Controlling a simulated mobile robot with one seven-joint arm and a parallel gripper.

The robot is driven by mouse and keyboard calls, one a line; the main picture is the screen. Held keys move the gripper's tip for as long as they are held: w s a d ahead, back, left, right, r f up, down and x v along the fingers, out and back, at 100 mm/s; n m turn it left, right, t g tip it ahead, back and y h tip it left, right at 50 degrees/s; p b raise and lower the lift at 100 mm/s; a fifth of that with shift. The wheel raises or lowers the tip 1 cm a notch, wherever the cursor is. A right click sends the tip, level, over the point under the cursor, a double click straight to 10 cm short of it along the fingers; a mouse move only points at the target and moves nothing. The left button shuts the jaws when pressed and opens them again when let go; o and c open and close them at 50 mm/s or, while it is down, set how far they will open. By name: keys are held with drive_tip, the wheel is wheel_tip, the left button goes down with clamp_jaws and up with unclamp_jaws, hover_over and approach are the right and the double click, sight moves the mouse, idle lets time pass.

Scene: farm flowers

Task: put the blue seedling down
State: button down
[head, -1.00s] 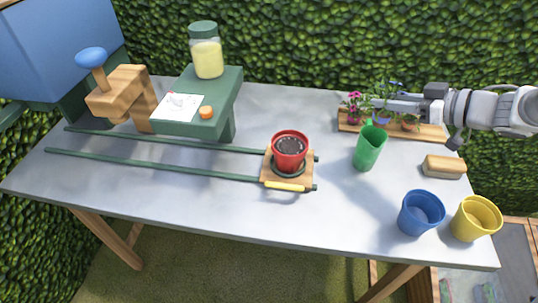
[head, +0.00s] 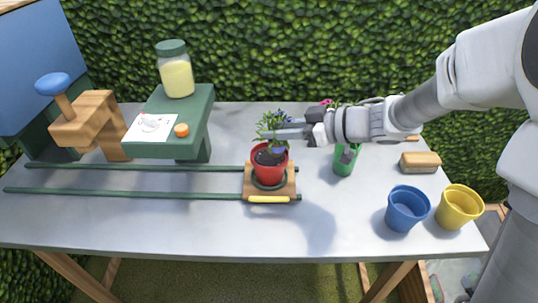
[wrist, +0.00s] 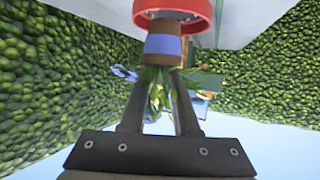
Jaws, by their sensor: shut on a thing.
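The blue seedling (head: 272,126) has green leaves, blue flowers and a brown root plug with a blue band. My gripper (head: 284,131) is shut on it just below the leaves, coming in from the right. The seedling is upright over the red pot (head: 269,172), which stands on a wooden carriage (head: 286,190). In the wrist view, the blue band (wrist: 163,46) shows between the fingers and the red pot's rim (wrist: 205,14). The plug's end overlaps the rim there; I cannot tell whether it touches the soil.
The carriage sits at the right end of two green rails (head: 130,192). A green cup (head: 345,160) stands to the right, with a sponge-like block (head: 420,162), blue pot (head: 407,209) and yellow pot (head: 459,207) beyond. A green stand (head: 190,110) holds a jar (head: 175,72).

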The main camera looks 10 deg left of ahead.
drive_tip(key=shift+s+a+f, duration=0.2)
drive_tip(key=shift+a+f, duration=0.35)
drive_tip(key=shift+a, duration=0.25)
drive_tip(key=shift+f+b, duration=1.2)
drive_tip(key=shift+f, duration=0.75)
drive_tip(key=shift+f, duration=0.2)
drive_tip(key=c, duration=0.9)
unclamp_jaws()
